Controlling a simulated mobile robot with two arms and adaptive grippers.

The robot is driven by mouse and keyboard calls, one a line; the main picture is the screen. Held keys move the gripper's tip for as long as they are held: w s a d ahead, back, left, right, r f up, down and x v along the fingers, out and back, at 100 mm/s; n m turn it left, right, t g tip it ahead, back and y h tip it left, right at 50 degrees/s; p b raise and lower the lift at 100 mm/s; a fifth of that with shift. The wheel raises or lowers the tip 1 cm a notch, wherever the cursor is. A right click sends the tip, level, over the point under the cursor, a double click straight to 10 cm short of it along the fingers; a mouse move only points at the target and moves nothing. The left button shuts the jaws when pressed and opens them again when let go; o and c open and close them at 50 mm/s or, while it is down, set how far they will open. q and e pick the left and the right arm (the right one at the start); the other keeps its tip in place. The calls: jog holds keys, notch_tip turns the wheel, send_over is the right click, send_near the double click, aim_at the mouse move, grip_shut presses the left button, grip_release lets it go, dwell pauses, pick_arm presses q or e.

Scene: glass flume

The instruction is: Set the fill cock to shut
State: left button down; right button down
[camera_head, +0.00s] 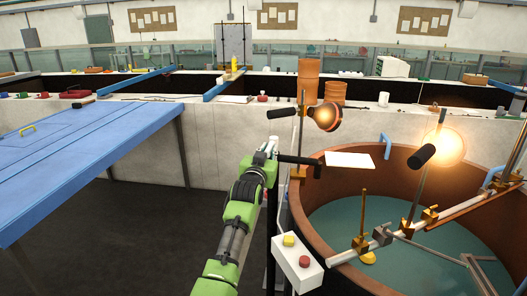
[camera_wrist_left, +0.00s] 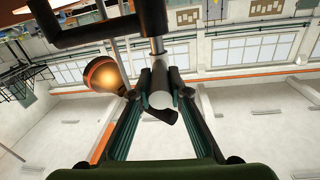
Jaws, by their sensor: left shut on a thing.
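My left gripper (camera_head: 267,153), on the green arm, is at the left outer side of the round brown tank. It is shut on what looks like the fill cock's handle. In the left wrist view, a pale cylinder with a dark end, the held handle (camera_wrist_left: 159,100), lies between the fingers (camera_wrist_left: 160,92), below a bright metal stem (camera_wrist_left: 157,45). In the head view a black bar (camera_head: 298,160) extends right from the gripper towards the tank rim; whether it belongs to the cock cannot be told. The gripper hides much of the fitting. My right gripper is not in view.
The brown tank (camera_head: 305,215) holds teal water. A lit lamp (camera_head: 326,117) stands close beyond the gripper and another lamp (camera_head: 443,146) is farther right. A white button box (camera_head: 298,265) is just below right. A blue deck (camera_head: 85,150) lies left, with dark floor between.

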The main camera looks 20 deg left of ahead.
pick_arm(q)
jog(key=shift+r, duration=0.1)
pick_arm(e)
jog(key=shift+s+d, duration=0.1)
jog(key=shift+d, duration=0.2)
pick_arm(q)
jog(key=c, duration=1.9)
grip_release()
jog(key=shift+d, duration=0.15)
jog(key=shift+s, duration=0.25)
jog(key=s, duration=1.1)
jog(key=shift+s+d, duration=0.2)
jog(key=shift+d, duration=0.15)
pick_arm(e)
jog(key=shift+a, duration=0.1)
